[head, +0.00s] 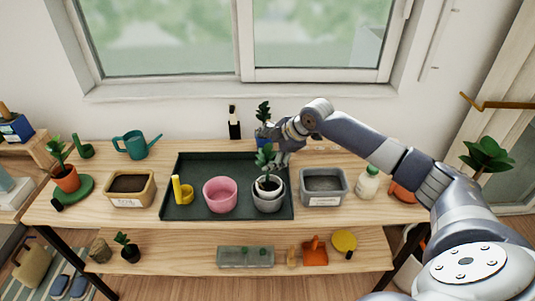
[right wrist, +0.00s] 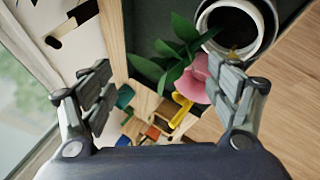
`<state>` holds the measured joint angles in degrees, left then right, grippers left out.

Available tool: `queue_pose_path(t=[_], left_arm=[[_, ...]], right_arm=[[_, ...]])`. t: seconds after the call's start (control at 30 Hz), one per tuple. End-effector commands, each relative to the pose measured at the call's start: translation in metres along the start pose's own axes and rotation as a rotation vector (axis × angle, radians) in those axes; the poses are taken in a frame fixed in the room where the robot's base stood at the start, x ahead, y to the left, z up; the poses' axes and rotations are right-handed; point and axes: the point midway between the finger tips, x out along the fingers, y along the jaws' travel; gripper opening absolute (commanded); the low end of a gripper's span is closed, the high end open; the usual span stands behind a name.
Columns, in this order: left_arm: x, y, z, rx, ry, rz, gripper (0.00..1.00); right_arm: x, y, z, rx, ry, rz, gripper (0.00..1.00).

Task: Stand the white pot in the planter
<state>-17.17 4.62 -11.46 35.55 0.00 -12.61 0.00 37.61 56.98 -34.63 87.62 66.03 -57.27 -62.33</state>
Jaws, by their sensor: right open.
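The right wrist view shows the pot's white rim (right wrist: 264,38) and the plant's leaves. I cannot tell how deep the pot sits. My right gripper (head: 283,143) is above and just behind the plant. In the right wrist view its two fingers (right wrist: 168,95) are wide apart, with nothing held between them. My left gripper is not in view.
The tray (head: 225,164) also holds a pink pot (head: 220,195) and a yellow item (head: 181,190). A grey rectangular planter (head: 323,185) and a white bottle (head: 367,182) stand to the right. A blue-potted plant (head: 262,132) is behind, near the wall. The tray's back is clear.

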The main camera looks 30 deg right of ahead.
Motion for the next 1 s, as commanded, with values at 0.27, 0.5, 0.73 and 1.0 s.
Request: queue_pose_path(t=[0.27, 0.5, 0.73, 1.0], left_arm=[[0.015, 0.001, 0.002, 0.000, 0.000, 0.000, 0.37], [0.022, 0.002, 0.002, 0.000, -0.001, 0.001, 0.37], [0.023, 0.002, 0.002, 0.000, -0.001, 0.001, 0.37], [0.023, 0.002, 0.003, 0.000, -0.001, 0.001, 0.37]], right_arm=[[-0.060, -0.002, 0.003, -0.004, -0.007, 0.000, 0.82], [-0.100, -0.002, 0.002, -0.002, -0.005, -0.002, 0.82], [-0.112, -0.002, 0.001, -0.002, -0.003, -0.003, 0.82], [-0.112, -0.002, 0.001, -0.001, -0.003, -0.003, 0.82]])
